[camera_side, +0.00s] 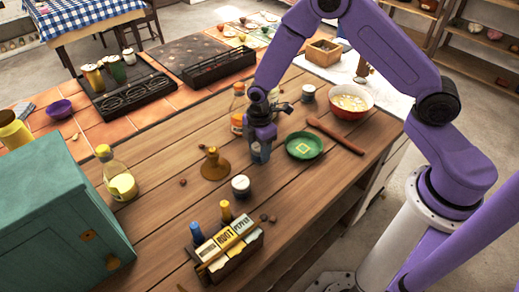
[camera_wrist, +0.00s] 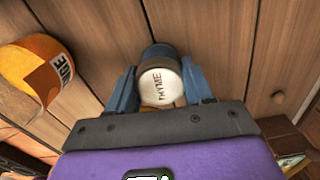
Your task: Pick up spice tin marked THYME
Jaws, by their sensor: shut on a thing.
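The spice tin (camera_wrist: 160,84) has a pale lid reading THYME and a blue-grey body. My gripper (camera_wrist: 160,92) is shut on it, with one finger on each side. In the side view the tin (camera_side: 260,154) shows below my gripper (camera_side: 261,138), upright over the wooden worktop. I cannot tell whether its base touches the wood.
A packet rack (camera_side: 230,252) sits in front.

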